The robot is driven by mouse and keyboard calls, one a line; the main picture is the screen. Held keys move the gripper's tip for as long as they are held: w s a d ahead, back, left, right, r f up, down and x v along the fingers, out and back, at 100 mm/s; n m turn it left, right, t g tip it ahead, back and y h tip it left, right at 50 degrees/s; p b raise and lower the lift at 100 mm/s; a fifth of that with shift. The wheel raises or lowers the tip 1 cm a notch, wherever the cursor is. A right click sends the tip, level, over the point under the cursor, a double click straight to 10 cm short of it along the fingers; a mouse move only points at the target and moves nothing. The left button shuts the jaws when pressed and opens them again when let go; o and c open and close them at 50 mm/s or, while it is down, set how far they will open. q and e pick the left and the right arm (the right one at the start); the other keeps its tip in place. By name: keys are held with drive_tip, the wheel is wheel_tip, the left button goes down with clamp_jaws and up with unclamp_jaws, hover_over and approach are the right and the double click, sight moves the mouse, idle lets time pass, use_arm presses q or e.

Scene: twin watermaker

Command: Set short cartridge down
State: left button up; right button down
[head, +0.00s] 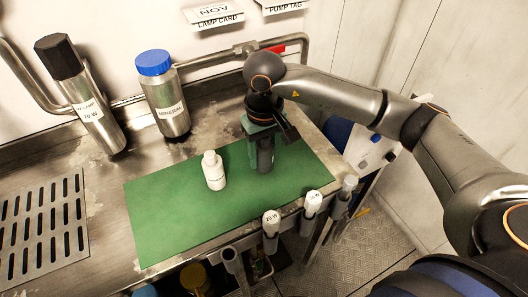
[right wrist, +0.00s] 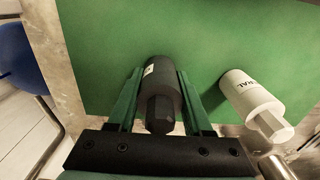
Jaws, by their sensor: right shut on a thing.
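My right gripper (head: 264,146) is over the right half of the green mat, with its fingers pointing down. It is shut on a short dark grey cartridge (head: 265,158), which is upright between the fingers. In the right wrist view the cartridge (right wrist: 160,92) sits between the two green fingers (right wrist: 157,98), with a bit of white label at its side. Its lower end is at or very close to the mat (head: 160,220); I cannot tell whether it touches. My left gripper is not in view.
A white bottle (head: 214,171) stands on the mat, left of the gripper. A blue-capped canister (head: 165,98) and a tall black-capped cylinder (head: 88,103) stand behind. White-topped handles (head: 271,222) line the front edge. The mat's left part is clear.

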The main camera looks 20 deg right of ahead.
drive_tip(key=shift+f, duration=0.2)
drive_tip(key=shift+c, duration=1.6)
unclamp_jaws()
drive_tip(key=shift+r, duration=0.1)
